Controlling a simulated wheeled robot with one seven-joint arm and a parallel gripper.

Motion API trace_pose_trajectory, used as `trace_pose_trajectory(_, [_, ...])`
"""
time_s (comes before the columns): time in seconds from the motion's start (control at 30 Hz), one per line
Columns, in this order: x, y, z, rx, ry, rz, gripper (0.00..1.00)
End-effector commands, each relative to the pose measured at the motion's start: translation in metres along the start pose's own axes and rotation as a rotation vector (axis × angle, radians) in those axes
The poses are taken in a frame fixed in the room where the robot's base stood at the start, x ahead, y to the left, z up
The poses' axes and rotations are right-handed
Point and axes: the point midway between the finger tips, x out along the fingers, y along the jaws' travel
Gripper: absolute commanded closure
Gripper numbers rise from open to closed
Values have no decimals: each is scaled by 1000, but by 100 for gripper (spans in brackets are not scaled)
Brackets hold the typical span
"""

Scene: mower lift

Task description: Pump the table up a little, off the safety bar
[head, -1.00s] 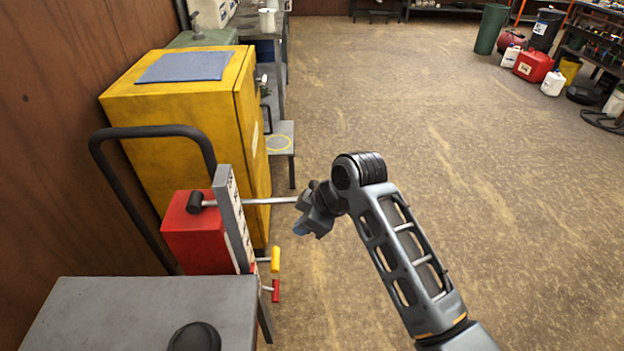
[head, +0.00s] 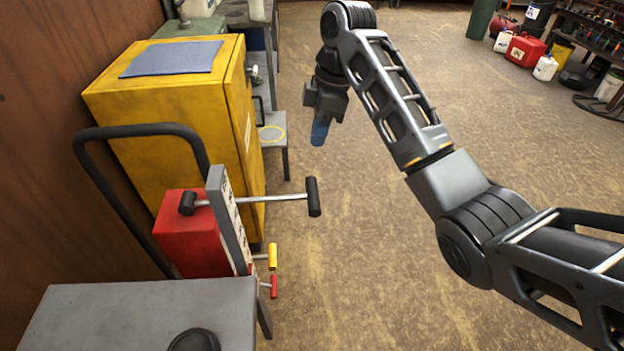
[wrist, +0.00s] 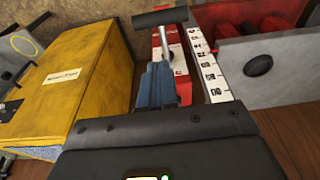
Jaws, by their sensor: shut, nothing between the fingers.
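The pump lever is a metal rod with a black cross grip (head: 313,197) at its right end. It sticks out nearly level from the red lift unit (head: 190,236) beside an upright scale (head: 229,218). The grey lift table (head: 140,315) is at the lower left. My gripper (head: 320,132) hangs shut and empty above and behind the lever grip, apart from it. In the wrist view my blue fingers (wrist: 156,85) are together, with the lever grip (wrist: 160,17) beyond them. The safety bar cannot be made out for certain.
A yellow handle (head: 272,256) and a red handle (head: 273,287) sit low beside the scale. A yellow cabinet (head: 165,110) stands behind the lift, near a black curved push bar (head: 140,130). Open floor (head: 400,250) lies to the right.

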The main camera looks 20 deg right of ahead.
Motion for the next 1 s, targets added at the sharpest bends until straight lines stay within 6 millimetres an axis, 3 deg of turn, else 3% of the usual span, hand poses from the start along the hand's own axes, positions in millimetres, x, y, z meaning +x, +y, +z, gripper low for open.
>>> trace_pose_trajectory(0.27, [12,0,0,1,1,0,100])
trace_pose_trajectory(0.47, [40,-1,0,2,0,-2,100])
trace_pose_trajectory(0.77, [99,-1,0,1,-1,-3,100])
trace_pose_trajectory(1.0, [128,0,12,3,0,-1,100])
